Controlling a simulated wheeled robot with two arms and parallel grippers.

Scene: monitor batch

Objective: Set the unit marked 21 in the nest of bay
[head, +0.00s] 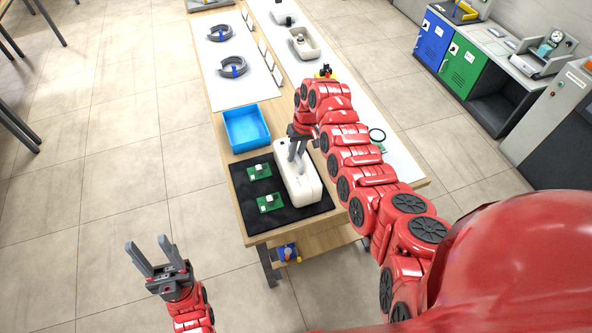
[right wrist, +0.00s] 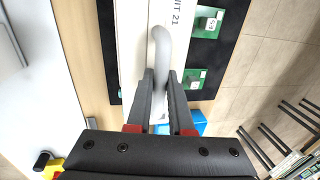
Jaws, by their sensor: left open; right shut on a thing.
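The unit marked 21 (head: 304,186) is a long white casing with rounded ends, at the right edge of the black mat on the bench. In the right wrist view the white casing (right wrist: 183,60) shows "IT 21" printed beside a grey handle (right wrist: 163,45). My right gripper (right wrist: 160,80) is shut on that handle from above; its fingers also show in the head view (head: 298,148). I cannot tell whether the casing is touching the mat. My left gripper (head: 147,243) is open and empty, off the bench at lower left. I cannot make out a bay label.
Green boards (head: 270,203) lie on the black mat (head: 289,224) beside the casing. A blue tray (head: 246,146) stands behind the mat. Grey curved holders (head: 233,67) sit on white panels further back. Blue and green cabinets (head: 463,64) stand at right.

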